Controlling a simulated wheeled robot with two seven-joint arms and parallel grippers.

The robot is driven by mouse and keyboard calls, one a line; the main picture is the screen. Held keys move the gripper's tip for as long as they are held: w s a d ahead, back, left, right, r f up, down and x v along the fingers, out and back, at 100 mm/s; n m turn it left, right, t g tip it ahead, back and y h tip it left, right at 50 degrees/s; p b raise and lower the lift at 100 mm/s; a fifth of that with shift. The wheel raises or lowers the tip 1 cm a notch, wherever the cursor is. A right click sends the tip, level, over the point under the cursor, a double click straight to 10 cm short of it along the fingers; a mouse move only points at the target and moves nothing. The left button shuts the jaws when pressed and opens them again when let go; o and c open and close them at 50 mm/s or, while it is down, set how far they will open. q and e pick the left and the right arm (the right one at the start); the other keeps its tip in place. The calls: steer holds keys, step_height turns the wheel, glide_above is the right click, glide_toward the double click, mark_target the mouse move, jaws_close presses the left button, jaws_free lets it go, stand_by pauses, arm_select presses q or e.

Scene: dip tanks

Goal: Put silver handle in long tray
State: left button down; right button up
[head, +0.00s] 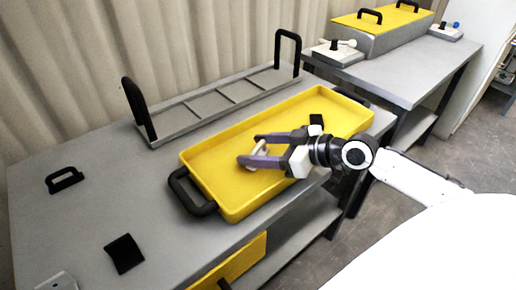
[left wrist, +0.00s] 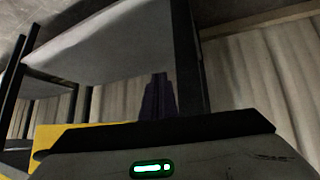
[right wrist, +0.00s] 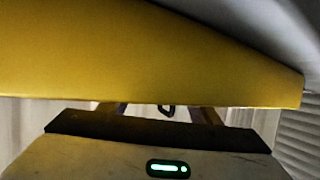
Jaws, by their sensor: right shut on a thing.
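The long yellow tray (head: 215,165) lies on the grey table with a black handle at each end. My right gripper (head: 250,151) is over the tray's left half, pointing left. It is shut on a small pale silver handle (head: 259,153), which shows between its purple fingers. I cannot tell whether the handle touches the tray floor. The right wrist view shows the yellow tray (right wrist: 140,55) across the fingers. My left gripper (left wrist: 158,98) shows only in the left wrist view; its fingers are together and appear empty.
A grey rack (head: 215,105) with black upright handles stands behind the tray. A black handle (head: 65,180) and a black pad (head: 124,253) lie on the table at left. A second table (head: 405,75) bears a yellow-lidded box (head: 375,40). The table's left middle is clear.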

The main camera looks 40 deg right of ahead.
steer(key=shift+f, duration=0.15)
steer(key=o, duration=1.1)
steer(key=shift+c, duration=0.2)
steer(key=shift+r, duration=0.25)
steer(key=v, duration=1.2)
steer(key=shift+f, duration=0.1)
